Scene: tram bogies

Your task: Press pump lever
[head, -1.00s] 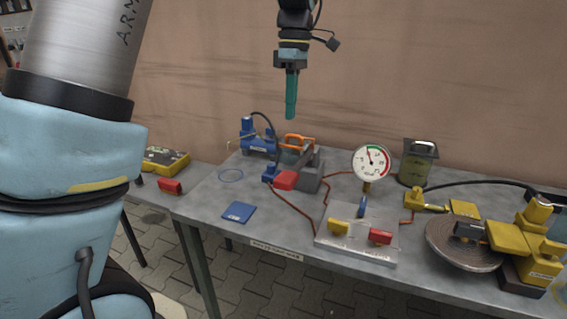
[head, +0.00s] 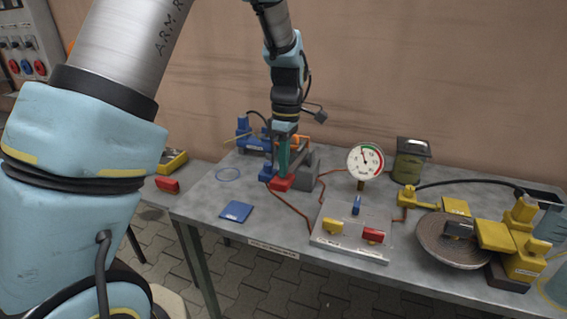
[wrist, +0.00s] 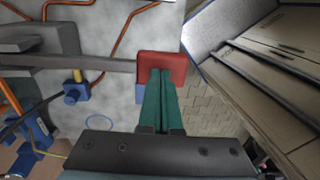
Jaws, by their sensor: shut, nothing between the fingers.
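The pump lever is a dark grey bar (wrist: 100,65) ending in a red pad (wrist: 175,60). In the head view the red pad (head: 281,186) is at the front of the grey pump block (head: 308,178), left of the gauge. My gripper (head: 283,174) points down with its teal fingers shut and empty, its tips at the red pad. In the wrist view the gripper (wrist: 160,75) overlaps the pad's near part. I cannot tell whether the tips touch the pad. The fingers and wrist hide part of the bar in the head view.
A round gauge (head: 365,160) and a plate (head: 350,238) with yellow, red and blue valve handles stand to the right. Blue fittings (head: 267,173) are close on the left. A blue pad (head: 236,212) lies in front. Orange-brown pipes (head: 290,210) cross the table. The front left tabletop is mostly clear.

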